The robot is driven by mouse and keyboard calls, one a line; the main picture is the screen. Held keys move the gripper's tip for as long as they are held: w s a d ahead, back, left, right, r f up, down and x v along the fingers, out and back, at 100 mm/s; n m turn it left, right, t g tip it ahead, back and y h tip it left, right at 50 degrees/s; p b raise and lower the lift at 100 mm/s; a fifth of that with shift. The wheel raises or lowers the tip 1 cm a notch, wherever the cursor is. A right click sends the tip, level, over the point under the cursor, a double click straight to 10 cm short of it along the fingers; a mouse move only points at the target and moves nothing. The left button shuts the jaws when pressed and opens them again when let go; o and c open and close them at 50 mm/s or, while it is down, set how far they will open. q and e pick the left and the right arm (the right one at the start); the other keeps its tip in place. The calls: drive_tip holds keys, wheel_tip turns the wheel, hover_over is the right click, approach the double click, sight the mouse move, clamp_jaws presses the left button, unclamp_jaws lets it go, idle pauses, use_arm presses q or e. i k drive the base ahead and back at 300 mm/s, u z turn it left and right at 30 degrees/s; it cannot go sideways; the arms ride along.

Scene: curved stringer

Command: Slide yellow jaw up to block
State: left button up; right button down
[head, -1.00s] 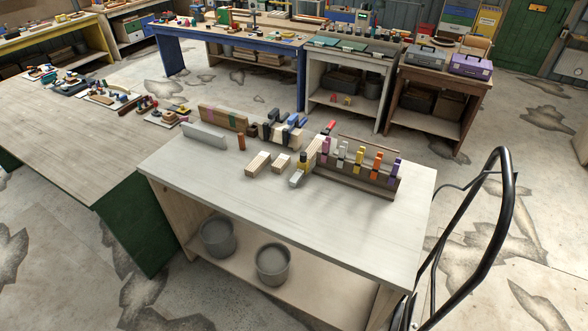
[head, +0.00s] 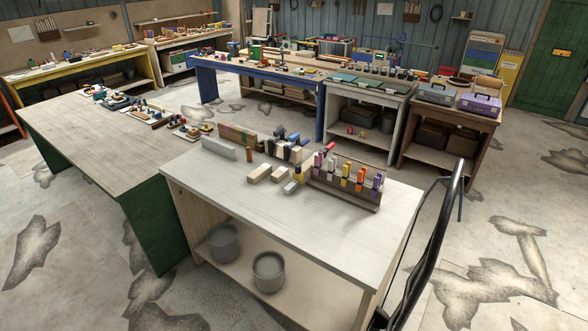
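On the pale workbench (head: 290,215), a small yellow piece (head: 299,175), possibly the yellow jaw, shows beside a pale wooden stack with dark parts. It is too small to tell its exact form or what it touches. A light grey piece (head: 291,187) lies just in front of it. Two pale wooden blocks, a longer one (head: 260,173) and a shorter one (head: 279,175), lie to its left. Which block the task means, and whether the jaw touches one, I cannot tell. Neither of my grippers is in view.
A brown rack (head: 345,192) holds several clamps with coloured handles at the bench's right. A long grey bar (head: 219,148) stands at the back left. The front of the benchtop is clear. A black curved rail (head: 440,235) stands at the right. Two grey buckets sit below.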

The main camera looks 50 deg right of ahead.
sight(298, 175)
drive_tip(key=i, duration=1.35)
drive_tip(key=z, duration=0.9)
drive_tip(key=i, duration=0.85)
drive_tip(key=z, duration=1)
